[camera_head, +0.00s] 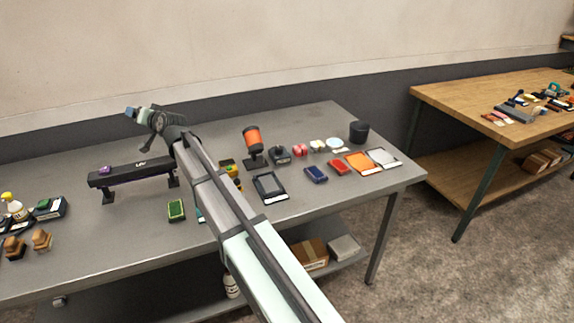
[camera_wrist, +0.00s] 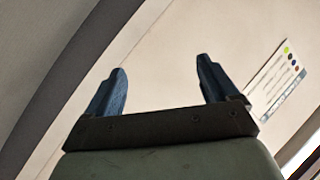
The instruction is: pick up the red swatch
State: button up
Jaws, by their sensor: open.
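A small red swatch (camera_head: 339,167) lies flat on the grey metal table (camera_head: 310,120), toward its right end. It sits between a blue piece (camera_head: 316,174) and an orange swatch card (camera_head: 359,162). My gripper (camera_head: 131,112) is raised over the left part of the table, far to the left of the red swatch and pointing away from it. In the wrist view its two blue fingers (camera_wrist: 161,66) stand wide apart with nothing between them. The red swatch does not show in the wrist view.
A grey-white swatch card (camera_head: 383,158) and a black cup (camera_head: 358,132) stand near the red swatch. An orange lamp-like device (camera_head: 252,142) and a black bench stand (camera_head: 130,172) rise from the table. A wooden table (camera_head: 460,95) is at right. The wall has a colour-dotted chart (camera_wrist: 278,78).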

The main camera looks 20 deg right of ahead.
jog(key=s+d+f+g+h, duration=0.1)
jog(key=d+f, duration=0.1)
jog(key=d, duration=0.9)
jog(key=s+d+f+n+g+h, duration=0.1)
jog(key=d+f+h, duration=0.1)
jog(key=d, duration=1)
jog(key=s+d+f+n+g+h, duration=0.1)
jog(key=d+f+g, duration=0.1)
jog(key=d, duration=0.9)
jog(key=shift+s+d+f+h, duration=0.15)
jog(key=shift+s+f+h, duration=0.05)
jog(key=shift+s+h, duration=0.1)
jog(key=s+d+f+n+g+h, duration=0.15)
jog(key=s+d, duration=0.25)
jog(key=d, duration=0.4)
jog(key=s+d+f+g, duration=0.15)
jog(key=s+d, duration=0.25)
jog(key=d, duration=0.4)
jog(key=g, duration=0.3)
send_near(340, 165)
jog(key=x, duration=0.8)
jog(key=shift+a+f, duration=0.15)
jog(key=c, duration=1.2)
jog(key=shift+o, duration=0.2)
